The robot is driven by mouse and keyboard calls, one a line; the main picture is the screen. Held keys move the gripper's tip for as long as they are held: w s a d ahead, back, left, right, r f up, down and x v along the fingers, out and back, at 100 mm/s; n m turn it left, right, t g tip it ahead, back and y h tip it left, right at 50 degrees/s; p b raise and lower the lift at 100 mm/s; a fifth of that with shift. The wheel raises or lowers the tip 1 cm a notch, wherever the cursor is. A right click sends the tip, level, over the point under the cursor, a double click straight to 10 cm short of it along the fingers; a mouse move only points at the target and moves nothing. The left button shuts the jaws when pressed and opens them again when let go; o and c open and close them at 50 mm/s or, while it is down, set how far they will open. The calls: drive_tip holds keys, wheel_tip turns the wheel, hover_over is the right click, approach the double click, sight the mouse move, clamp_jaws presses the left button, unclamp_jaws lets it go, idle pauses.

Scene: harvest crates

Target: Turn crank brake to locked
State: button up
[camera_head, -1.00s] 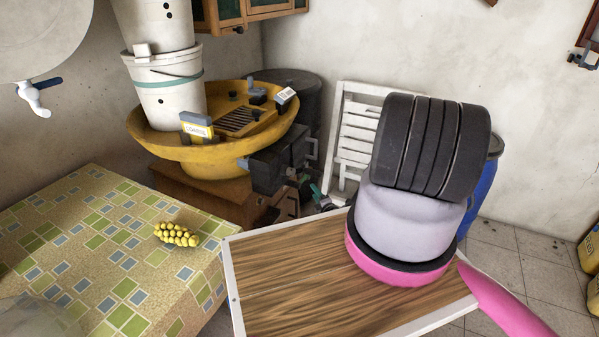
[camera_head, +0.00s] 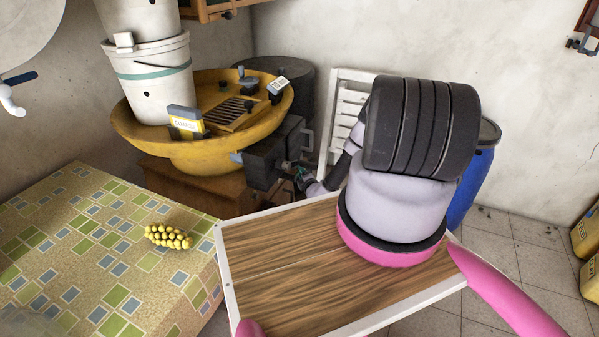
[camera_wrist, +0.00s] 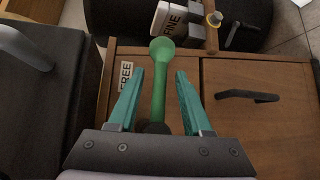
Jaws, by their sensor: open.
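A green lever with a round knob (camera_wrist: 161,52), which I take for the crank brake, stands in the middle of the wrist view. A white label reading FREE (camera_wrist: 125,77) is just left of it; I see no locked label. My gripper (camera_wrist: 162,82) is open, with one teal finger on each side of the lever's shaft and a gap on both sides. The knob shows beyond the fingertips. In the head view my gripper (camera_head: 300,172) is small and partly hidden beside the dark box (camera_head: 272,160) on the yellow tub (camera_head: 200,155).
A wooden cabinet (camera_wrist: 285,135) with a dark handle (camera_wrist: 246,96) is beyond the fingers. White buckets (camera_head: 155,85) stand in the tub. A tiled table (camera_head: 95,225) bears yellow grapes (camera_head: 168,236).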

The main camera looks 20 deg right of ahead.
drive_tip(key=shift+w, duration=0.2)
clamp_jaws()
idle(1.4)
